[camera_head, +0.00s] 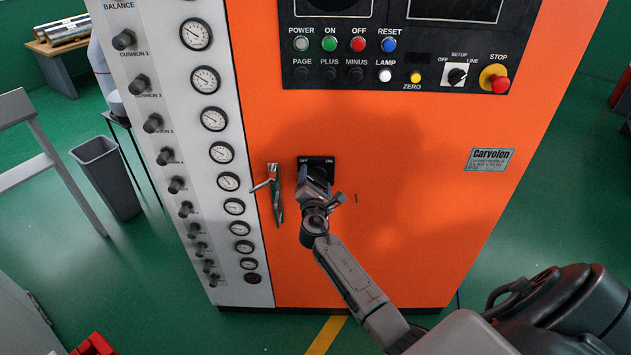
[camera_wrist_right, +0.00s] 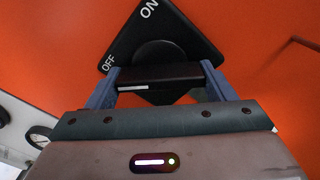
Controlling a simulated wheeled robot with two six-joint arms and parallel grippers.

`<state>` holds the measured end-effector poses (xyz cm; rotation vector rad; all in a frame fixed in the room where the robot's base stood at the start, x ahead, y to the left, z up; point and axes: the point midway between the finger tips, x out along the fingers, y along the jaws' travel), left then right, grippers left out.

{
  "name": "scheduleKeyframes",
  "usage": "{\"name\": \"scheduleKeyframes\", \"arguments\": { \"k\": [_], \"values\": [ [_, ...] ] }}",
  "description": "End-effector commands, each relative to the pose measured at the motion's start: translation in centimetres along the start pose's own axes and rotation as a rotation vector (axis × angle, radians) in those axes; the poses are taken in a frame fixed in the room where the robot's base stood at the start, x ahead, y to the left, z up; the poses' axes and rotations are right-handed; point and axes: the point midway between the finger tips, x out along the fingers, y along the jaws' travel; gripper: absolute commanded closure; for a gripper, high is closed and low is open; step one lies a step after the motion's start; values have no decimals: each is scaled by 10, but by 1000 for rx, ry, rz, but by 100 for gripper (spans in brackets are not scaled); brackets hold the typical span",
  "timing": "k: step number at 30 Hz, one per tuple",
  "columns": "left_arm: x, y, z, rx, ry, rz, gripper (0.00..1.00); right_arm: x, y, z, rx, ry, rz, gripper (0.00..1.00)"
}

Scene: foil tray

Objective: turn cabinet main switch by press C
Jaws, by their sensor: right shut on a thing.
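The orange cabinet (camera_head: 420,190) stands in front of me. Its main switch (camera_head: 317,162) is a black square plate marked OFF and ON on the orange front. In the right wrist view the switch plate (camera_wrist_right: 165,30) shows close up, with a dark knob (camera_wrist_right: 160,76) at its middle. My right gripper (camera_head: 318,180) is at the switch, and in the right wrist view its two blue-grey fingers (camera_wrist_right: 160,80) are shut on the knob from both sides. In the head view the gripper hides most of the knob. My left gripper is not in view.
A metal door handle (camera_head: 275,192) sticks out just left of the switch. A control panel (camera_head: 400,50) with buttons is above. Gauges and knobs line the white panel (camera_head: 190,140) at left. A grey bin (camera_head: 107,175) stands on the green floor.

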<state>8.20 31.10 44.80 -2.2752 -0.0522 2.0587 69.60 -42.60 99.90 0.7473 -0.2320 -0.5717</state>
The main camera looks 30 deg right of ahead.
Motion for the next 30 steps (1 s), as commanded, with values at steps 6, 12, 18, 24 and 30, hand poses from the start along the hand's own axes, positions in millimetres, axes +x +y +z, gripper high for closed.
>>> {"name": "scheduleKeyframes", "arguments": {
  "k": [6,12,18,24,30],
  "values": [
    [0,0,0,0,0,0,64,0,-1,0,-5,0,-1,10],
    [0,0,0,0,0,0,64,0,0,0,-3,0,0,2],
    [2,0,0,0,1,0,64,-4,-1,-1,-1,0,0,2],
    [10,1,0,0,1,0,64,-33,-3,-3,1,1,-1,2],
    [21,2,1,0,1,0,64,-74,-3,-3,1,2,-1,2]
  ]
}}
